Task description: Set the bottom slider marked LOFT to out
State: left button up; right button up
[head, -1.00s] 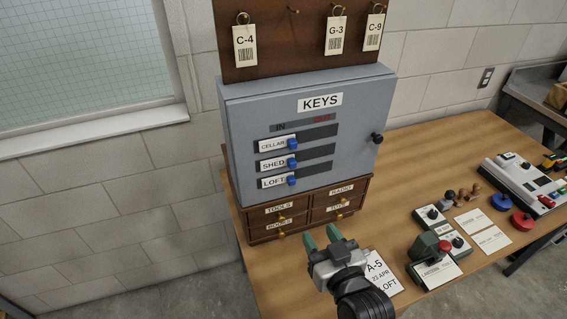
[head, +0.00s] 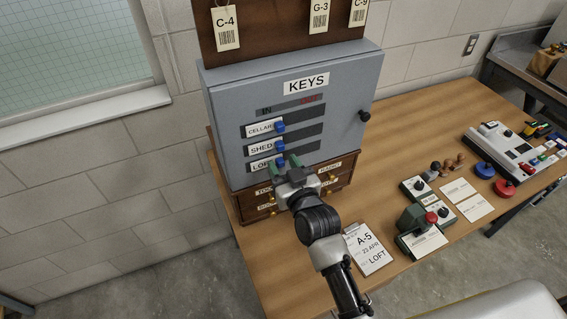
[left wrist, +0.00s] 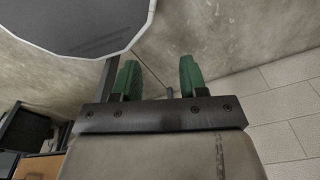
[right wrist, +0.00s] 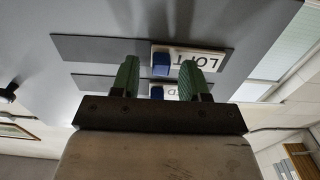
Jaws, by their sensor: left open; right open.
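The grey KEYS cabinet (head: 340,135) has three slots with blue knobs, under an IN mark at left and a red OUT mark at right. The bottom slider's LOFT label (head: 260,166) and blue knob (head: 281,160) sit at the left, IN end. My right gripper (head: 287,167) is open in front of this knob and partly hides the slot. In the right wrist view, upside down, the LOFT knob (right wrist: 160,63) shows between the open fingers (right wrist: 160,78); contact cannot be told. My left gripper (left wrist: 160,78) is open and empty, away from the cabinet.
Small drawers (head: 335,180) stand under the cabinet, close below my right gripper. A tag board (head: 275,30) is above it. A card marked LOFT (head: 370,250), a green device (head: 412,220) and stamps lie on the table to the right.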

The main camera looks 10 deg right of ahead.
aim_at(314, 145)
jog(key=shift+w, duration=0.15)
jog(key=shift+c, duration=0.7)
grip_shut()
jog(key=d, duration=0.3)
jog(key=w+d, duration=0.1)
jog(key=d, duration=0.5)
jog(key=shift+w, duration=0.35)
pick_arm(q)
jog(key=shift+s+a+f, duration=0.15)
jog(key=shift+s+a, duration=0.2)
jog(key=shift+s, duration=0.4)
pick_arm(e)
jog(key=shift+o, duration=0.7)
grip_release()
jog(key=shift+d, duration=0.2)
pick_arm(q)
jog(key=shift+w+d, duration=0.1)
jog(key=shift+d, duration=0.1)
